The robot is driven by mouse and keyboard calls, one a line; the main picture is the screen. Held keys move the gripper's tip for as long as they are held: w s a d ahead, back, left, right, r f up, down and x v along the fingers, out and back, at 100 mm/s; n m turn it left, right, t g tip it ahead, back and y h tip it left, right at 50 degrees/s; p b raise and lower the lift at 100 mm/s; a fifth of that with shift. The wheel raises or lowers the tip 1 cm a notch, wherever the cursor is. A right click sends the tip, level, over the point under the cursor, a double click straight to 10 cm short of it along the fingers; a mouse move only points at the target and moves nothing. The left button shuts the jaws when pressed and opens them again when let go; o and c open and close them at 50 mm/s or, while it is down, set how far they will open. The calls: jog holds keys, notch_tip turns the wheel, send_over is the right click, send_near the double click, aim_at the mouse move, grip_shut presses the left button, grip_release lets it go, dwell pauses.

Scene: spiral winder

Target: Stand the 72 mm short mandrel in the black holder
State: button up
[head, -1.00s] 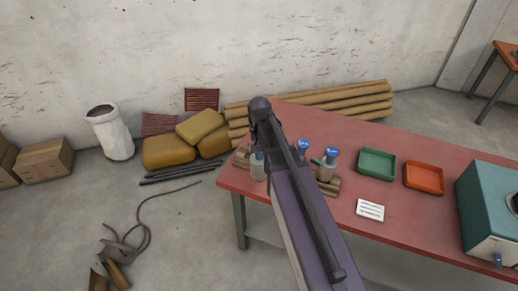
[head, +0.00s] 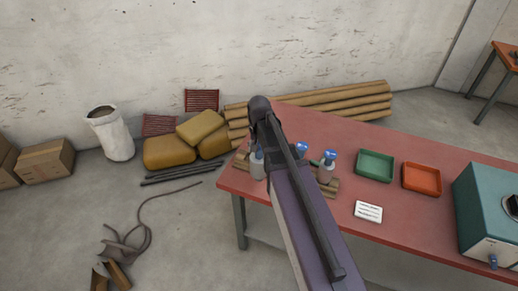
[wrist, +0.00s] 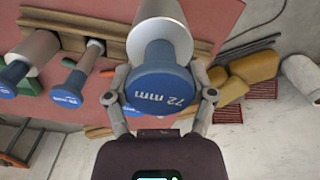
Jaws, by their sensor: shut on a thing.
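The 72 mm mandrel (wrist: 160,42) has a pale grey body and a blue end cap marked "72 mm". My gripper (wrist: 160,97) is shut on the blue cap, one finger on each side. Beyond the cap, the mandrel's body overlaps the wooden rack (wrist: 200,48) in the wrist view; I cannot tell whether it still touches the rack. In the head view a pale mandrel body (head: 257,166) shows just left of my arm, which hides my gripper. I cannot make out the black holder in either view.
Two other blue-capped mandrels stand at the rack, one wide (wrist: 30,55) and one slim (wrist: 84,68). The red table (head: 300,118) also bears a green tray (head: 375,167), an orange tray (head: 421,179), a white label card (head: 368,211) and a teal machine (head: 490,215).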

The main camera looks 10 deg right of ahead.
jog(key=shift+r+p, duration=1.35)
jog(key=shift+r, duration=0.15)
jog(key=shift+f, duration=0.1)
notch_tip(320, 180, down, 5)
jog(key=b, duration=0.5)
jog(key=shift+f, duration=0.1)
jog(key=shift+s, duration=0.1)
